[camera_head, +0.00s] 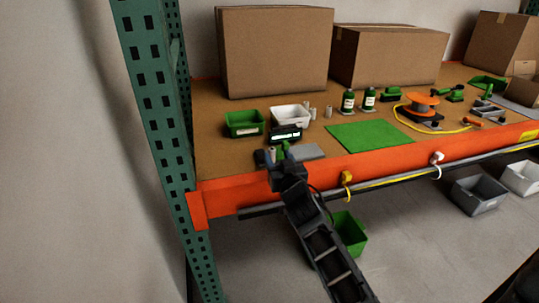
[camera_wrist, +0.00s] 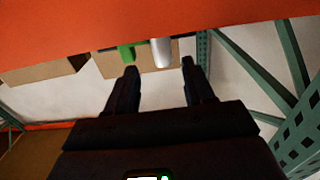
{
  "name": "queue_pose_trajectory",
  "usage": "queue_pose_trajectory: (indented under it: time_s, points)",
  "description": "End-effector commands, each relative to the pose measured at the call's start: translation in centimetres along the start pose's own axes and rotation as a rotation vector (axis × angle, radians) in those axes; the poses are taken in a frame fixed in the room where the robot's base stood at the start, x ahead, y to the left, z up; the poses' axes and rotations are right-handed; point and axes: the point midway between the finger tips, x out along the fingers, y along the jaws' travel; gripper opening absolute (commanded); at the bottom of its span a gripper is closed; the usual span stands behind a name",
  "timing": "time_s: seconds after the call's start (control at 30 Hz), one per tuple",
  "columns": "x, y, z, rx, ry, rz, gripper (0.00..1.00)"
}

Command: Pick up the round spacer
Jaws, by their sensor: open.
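A short pale grey cylinder, likely the round spacer (camera_head: 272,154), stands near the front edge of the shelf at my gripper. It also shows in the wrist view (camera_wrist: 161,52), ahead of and between the fingertips, nearer the right one. My gripper (camera_head: 274,160) is open, its fingers dark and apart (camera_wrist: 159,68). A green part (camera_wrist: 126,51) is beside the cylinder, in line with the left finger. I cannot tell whether a finger touches either one. Similar pale cylinders (camera_head: 313,113) stand farther back, beside the white bin.
The shelf has an orange front beam (camera_head: 235,195) and a green upright (camera_head: 160,100) at left. A green bin (camera_head: 245,124), white bin (camera_head: 291,114), grey plate (camera_head: 306,152) and green mat (camera_head: 370,135) are near my gripper. Cardboard boxes (camera_head: 275,50) stand behind.

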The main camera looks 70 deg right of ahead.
Motion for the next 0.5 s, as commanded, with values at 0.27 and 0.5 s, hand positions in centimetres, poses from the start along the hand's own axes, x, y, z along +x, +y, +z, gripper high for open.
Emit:
queue_pose_trajectory:
  time_s: [0.27, 0.5]
  points:
    - [3.7, -0.5, -0.2, -0.001, 0.000, 0.001, 0.53]
    - [5.1, -0.6, 0.0, 0.000, 0.000, -0.001, 0.53]
